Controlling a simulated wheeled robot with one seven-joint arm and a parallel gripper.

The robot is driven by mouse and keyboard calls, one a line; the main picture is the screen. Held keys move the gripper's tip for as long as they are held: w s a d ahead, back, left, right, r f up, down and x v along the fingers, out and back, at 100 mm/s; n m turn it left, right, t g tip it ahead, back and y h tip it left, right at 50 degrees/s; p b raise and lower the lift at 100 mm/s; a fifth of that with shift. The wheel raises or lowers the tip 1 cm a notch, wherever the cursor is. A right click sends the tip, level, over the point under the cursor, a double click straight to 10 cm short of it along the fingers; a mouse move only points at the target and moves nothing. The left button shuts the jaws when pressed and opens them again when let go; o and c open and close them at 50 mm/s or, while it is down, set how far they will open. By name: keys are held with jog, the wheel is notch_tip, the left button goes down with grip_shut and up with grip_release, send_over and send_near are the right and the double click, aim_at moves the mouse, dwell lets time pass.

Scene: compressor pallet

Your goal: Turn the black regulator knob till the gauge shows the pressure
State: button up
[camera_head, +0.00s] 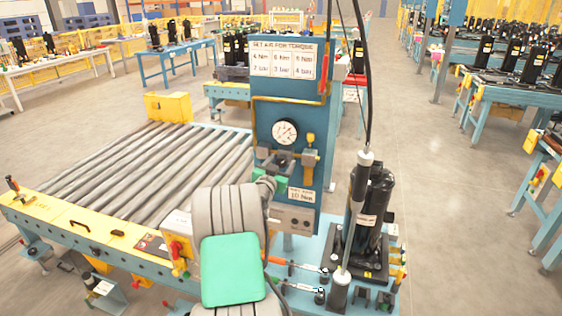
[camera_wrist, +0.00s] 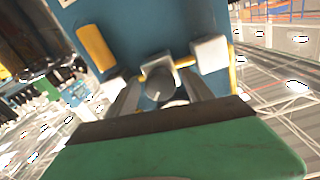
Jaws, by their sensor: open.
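A blue panel (camera_head: 260,90) stands at the conveyor's end. The round white gauge (camera_head: 285,132) is on its front; the needle's reading is too small to tell. In the wrist view, the dark rounded regulator knob (camera_wrist: 158,84) lies between the two grey fingers of my gripper (camera_wrist: 160,90). The fingers are open, one on each side of the knob; I cannot tell whether they touch it. In the head view my gripper (camera_head: 268,181) is just below the gauge, and my arm partly hides the panel's lower part.
A white torque and pressure chart (camera_head: 285,60) is at the panel's top, a smaller label (camera_head: 302,195) lower down. A brass fitting (camera_head: 310,155) is right of the gauge. A black compressor (camera_head: 375,205) stands at right. A roller conveyor (camera_head: 130,165) lies left.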

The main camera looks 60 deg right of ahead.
jog(key=shift+c, duration=0.3)
grip_shut()
dwell(0.4)
jog(key=shift+f+n+b, duration=0.1)
jog(key=shift+n+b, duration=0.2)
jog(key=shift+b, duration=0.15)
jog(key=n+b, duration=0.3)
jog(key=shift+f, duration=0.15)
jog(key=n+b, duration=0.2)
jog(key=n, duration=0.3)
jog(key=shift+b, duration=0.3)
jog(key=n, duration=0.2)
jog(key=n+b, duration=0.1)
jog(key=n, duration=0.1)
jog(key=shift+r+n, duration=0.2)
jog(key=shift+n, duration=0.1)
jog(key=n, duration=0.5)
jog(key=shift+t, duration=0.3)
